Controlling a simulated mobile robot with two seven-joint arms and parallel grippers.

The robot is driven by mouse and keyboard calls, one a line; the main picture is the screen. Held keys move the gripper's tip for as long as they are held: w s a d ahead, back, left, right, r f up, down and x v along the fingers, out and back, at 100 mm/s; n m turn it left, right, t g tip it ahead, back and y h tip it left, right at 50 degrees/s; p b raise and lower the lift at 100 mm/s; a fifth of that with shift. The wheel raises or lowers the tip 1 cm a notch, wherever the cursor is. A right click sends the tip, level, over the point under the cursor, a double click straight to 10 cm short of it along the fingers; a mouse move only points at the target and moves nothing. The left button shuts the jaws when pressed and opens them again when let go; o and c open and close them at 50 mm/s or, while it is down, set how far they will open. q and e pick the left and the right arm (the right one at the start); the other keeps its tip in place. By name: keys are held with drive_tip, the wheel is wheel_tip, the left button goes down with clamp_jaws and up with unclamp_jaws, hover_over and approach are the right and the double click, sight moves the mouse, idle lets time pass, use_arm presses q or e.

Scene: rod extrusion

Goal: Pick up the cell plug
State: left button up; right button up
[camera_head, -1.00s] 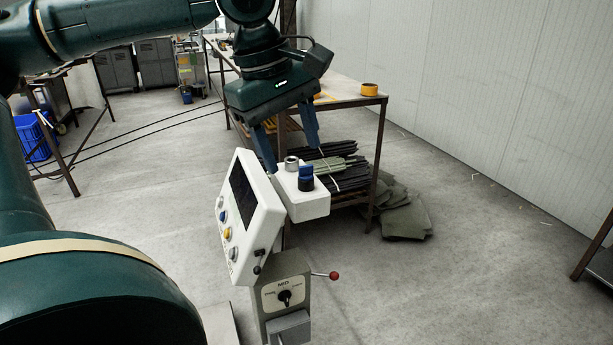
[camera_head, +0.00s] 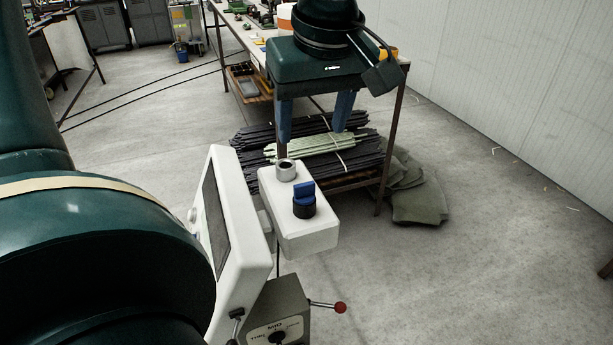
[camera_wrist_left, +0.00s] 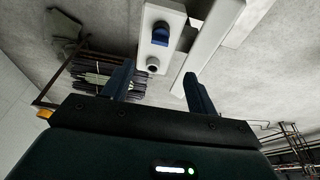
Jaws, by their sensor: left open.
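What I take to be the cell plug is the blue-topped piece with a black round base (camera_head: 304,201). It stands upright on a white box (camera_head: 318,242) beside a grey metal ring-shaped socket (camera_head: 286,170). In the left wrist view the blue plug (camera_wrist_left: 160,34) shows beyond the fingertips, with the socket (camera_wrist_left: 153,64) nearer to them. My left gripper (camera_head: 312,135) points down with its two blue fingers apart and nothing between them. In the head view it appears above and behind the plug, not touching it. My right gripper is not in view.
The white panel (camera_head: 246,240) stands left of the box, above a grey control unit with a red-knobbed lever (camera_head: 340,307). Behind are a workbench, bundled dark rods (camera_head: 262,137) and grey sheets (camera_head: 420,203) on the floor.

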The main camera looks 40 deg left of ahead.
sight(305, 184)
use_arm(q)
drive_tip(key=b+x, duration=0.2)
drive_tip(key=x, duration=1.1)
drive_tip(key=c, duration=1.1)
